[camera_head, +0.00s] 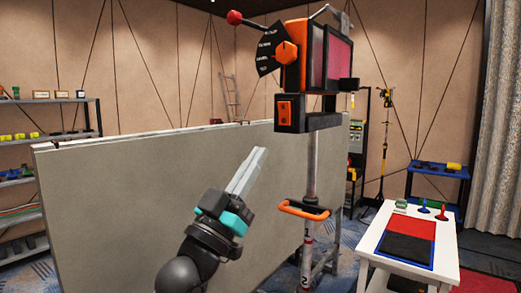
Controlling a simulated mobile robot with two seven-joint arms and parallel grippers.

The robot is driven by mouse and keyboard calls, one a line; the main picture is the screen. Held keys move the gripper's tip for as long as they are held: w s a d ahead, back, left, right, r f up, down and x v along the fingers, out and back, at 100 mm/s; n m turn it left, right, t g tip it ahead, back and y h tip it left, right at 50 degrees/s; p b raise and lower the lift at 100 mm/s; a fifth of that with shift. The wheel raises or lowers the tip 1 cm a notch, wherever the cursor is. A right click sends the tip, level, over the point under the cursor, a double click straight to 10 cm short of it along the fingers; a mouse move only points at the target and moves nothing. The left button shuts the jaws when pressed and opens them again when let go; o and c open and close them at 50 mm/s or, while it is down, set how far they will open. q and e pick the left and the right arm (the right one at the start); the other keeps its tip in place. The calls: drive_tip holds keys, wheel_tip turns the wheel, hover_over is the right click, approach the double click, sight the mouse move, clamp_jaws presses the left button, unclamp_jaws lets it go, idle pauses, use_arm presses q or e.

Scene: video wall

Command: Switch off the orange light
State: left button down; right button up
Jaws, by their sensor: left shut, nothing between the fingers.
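A black device (295,122) with an orange side and a pinkish panel (339,62) stands on a pole at the upper middle. An orange switch (285,109) sits on its lower front. Above it is an orange knob (287,52) on a black fan-shaped dial (266,58). Which part is the orange light, and whether it is lit, I cannot tell. My left gripper (257,154) is shut and empty, pointing up and right. In the picture it is below and left of the orange switch, apart from it. My right gripper is not in view.
A grey panel (130,215) stands behind my left arm. An orange handle (303,209) juts from the pole. A white table (380,246) with a red and black mat is at the right. Shelves (50,103) line the left side.

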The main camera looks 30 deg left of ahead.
use_arm(q)
drive_tip(key=b+v, duration=0.1)
drive_tip(key=v, duration=0.4)
drive_tip(key=shift+w+f, duration=0.15)
drive_tip(key=shift+w, duration=0.05)
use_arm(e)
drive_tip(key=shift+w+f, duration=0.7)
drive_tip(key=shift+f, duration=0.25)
